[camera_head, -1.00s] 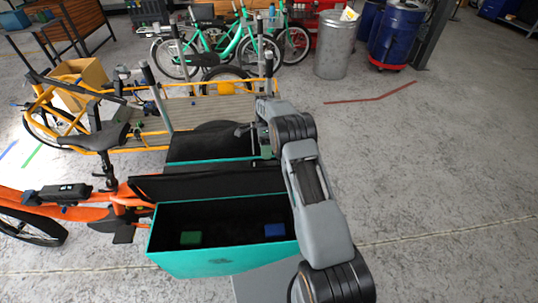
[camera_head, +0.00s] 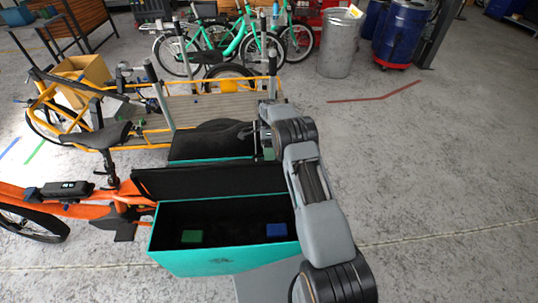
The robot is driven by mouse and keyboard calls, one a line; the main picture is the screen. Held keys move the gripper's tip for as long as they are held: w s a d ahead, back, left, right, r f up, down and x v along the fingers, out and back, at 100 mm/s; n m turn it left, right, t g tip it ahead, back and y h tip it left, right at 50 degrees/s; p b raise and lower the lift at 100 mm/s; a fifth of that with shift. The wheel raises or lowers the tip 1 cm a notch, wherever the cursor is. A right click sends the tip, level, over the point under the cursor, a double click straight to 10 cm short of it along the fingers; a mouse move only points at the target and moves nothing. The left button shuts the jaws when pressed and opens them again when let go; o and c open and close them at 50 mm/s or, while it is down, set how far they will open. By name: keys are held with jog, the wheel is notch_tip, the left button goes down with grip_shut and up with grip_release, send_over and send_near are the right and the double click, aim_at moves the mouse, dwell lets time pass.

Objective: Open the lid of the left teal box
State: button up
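Two teal boxes sit side by side by the orange bike. The near teal box (camera_head: 215,262) is open, with a green block (camera_head: 191,236) and a blue block (camera_head: 276,230) inside. Its black lid (camera_head: 205,182) stands raised along its far edge. Behind that lid, the far teal box shows a black top (camera_head: 205,146) and a thin teal edge; most of it is hidden. My gripper (camera_head: 257,138) is at the right end of the far box's top, partly hidden by my arm. Its fingers are too small to tell whether they are open or touching the box.
The orange bike frame (camera_head: 105,204) lies to the left. A yellow cargo bike with a wooden deck (camera_head: 225,107) stands just behind the boxes. A grey bin (camera_head: 341,45) and blue drum (camera_head: 398,35) are at the back. Floor to the right is clear.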

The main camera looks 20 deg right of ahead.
aim_at(270, 161)
jog(key=shift+r, duration=0.2)
jog(key=shift+r, duration=0.2)
jog(key=r, duration=0.3)
jog(key=shift+s+r, duration=0.25)
jog(key=shift+s, duration=0.05)
jog(key=s+r, duration=0.4)
jog(key=shift+r, duration=0.3)
jog(key=s+r+b, duration=0.1)
jog(key=s+r, duration=0.3)
jog(key=s, duration=0.5)
jog(key=shift+s+a+r, duration=0.15)
jog(key=shift+s+a, duration=0.05)
jog(key=shift+s, duration=0.05)
